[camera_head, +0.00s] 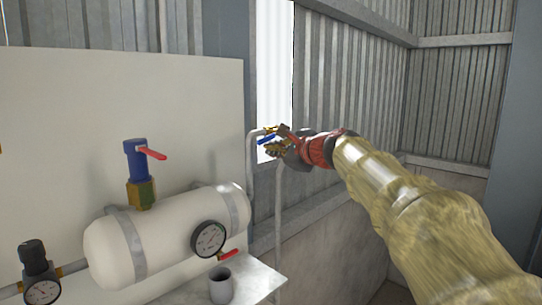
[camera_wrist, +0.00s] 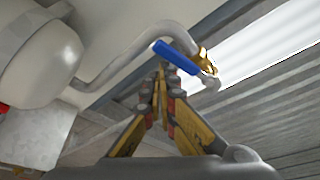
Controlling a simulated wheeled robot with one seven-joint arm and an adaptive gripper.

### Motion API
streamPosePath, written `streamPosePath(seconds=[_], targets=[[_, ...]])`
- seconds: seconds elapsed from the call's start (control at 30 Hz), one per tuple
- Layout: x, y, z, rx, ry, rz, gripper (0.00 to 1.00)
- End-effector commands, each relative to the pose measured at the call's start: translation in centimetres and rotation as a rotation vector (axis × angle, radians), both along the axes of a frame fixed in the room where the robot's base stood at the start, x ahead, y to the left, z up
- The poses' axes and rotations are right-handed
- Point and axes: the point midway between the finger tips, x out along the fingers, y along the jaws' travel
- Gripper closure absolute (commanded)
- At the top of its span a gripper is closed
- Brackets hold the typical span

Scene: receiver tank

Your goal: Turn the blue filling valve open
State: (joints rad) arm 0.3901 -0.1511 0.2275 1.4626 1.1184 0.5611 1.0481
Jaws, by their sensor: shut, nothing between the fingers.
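The filling valve is a blue lever handle (camera_wrist: 175,57) on a brass valve body (camera_wrist: 207,62) at the end of a grey pipe. In the head view the blue handle (camera_head: 266,139) shows at the right of the tank, partly hidden by my gripper. My gripper (camera_head: 275,148) is beside the valve, in front of the bright opening. In the wrist view my gripper (camera_wrist: 161,72) is shut and empty. Its fingertips are just below the left part of the blue handle; I cannot tell whether they touch it.
The white receiver tank (camera_head: 165,240) carries a blue valve with a red lever (camera_head: 150,153) on top and a gauge (camera_head: 208,239). A grey cup (camera_head: 221,286) stands on the white shelf (camera_head: 258,278). A regulator (camera_head: 38,272) is at lower left. Corrugated walls lie behind.

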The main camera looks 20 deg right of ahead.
Motion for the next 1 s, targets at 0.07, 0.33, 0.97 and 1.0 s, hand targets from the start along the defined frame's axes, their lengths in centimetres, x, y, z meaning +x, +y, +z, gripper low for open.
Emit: streamPosePath(seconds=[0.07,0.33,0.97,1.0], targets=[[-0.1,0.3,0.7,-0.002,-0.004,0.002,1.00],[-0.3,0.6,1.4,-0.001,-0.004,0.001,1.00],[-0.3,0.7,1.6,-0.002,-0.004,0.000,1.00],[-0.3,0.7,1.6,-0.002,-0.004,0.000,1.00]])
